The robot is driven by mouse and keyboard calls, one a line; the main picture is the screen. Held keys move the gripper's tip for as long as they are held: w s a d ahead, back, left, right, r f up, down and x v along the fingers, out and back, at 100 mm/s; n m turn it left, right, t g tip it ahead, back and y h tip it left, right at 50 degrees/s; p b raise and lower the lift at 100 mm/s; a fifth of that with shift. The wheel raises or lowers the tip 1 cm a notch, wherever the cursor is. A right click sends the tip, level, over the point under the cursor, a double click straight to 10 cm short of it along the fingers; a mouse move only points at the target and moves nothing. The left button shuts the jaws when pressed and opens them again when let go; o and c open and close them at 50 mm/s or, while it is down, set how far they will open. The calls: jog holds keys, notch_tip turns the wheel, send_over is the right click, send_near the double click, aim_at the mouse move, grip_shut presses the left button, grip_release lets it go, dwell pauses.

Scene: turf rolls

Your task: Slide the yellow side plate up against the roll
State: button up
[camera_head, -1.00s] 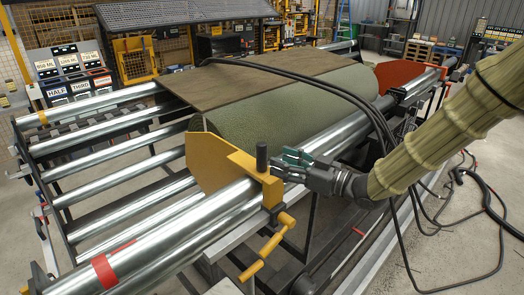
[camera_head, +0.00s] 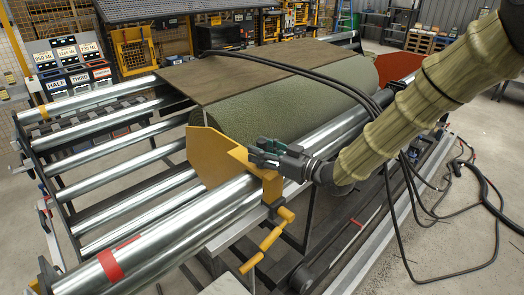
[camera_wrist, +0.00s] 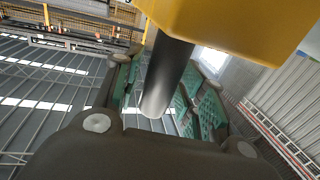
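The yellow side plate (camera_head: 207,157) stands upright at the near end of the green turf roll (camera_head: 290,103). Whether it touches the roll cannot be told. Its yellow clamp sits on the thick steel tube, with a crank handle (camera_head: 267,240) hanging below. My gripper (camera_head: 262,153) is at the top of the clamp. In the wrist view, the plate's black upright post (camera_wrist: 165,80) lies between my teal-padded fingers (camera_wrist: 165,92), with space showing beside it, so the fingers look open around it.
A red side plate (camera_head: 398,67) stands at the roll's far end. Steel rollers (camera_head: 120,185) run across the frame at left. Black cables cross the roll, and more lie on the floor at right.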

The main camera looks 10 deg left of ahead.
grip_shut()
jog(key=w+d, duration=0.3)
jog(key=w, duration=0.1)
jog(key=w+d+b, duration=0.1)
jog(key=w+d, duration=0.1)
jog(key=w, duration=0.2)
jog(key=w+d+b, duration=0.1)
jog(key=w+d, duration=0.2)
jog(key=w, duration=0.2)
jog(key=shift+d, duration=0.35)
jog(key=shift+o, duration=2)
grip_release()
jog(key=shift+d, duration=0.1)
jog(key=v, duration=1.2)
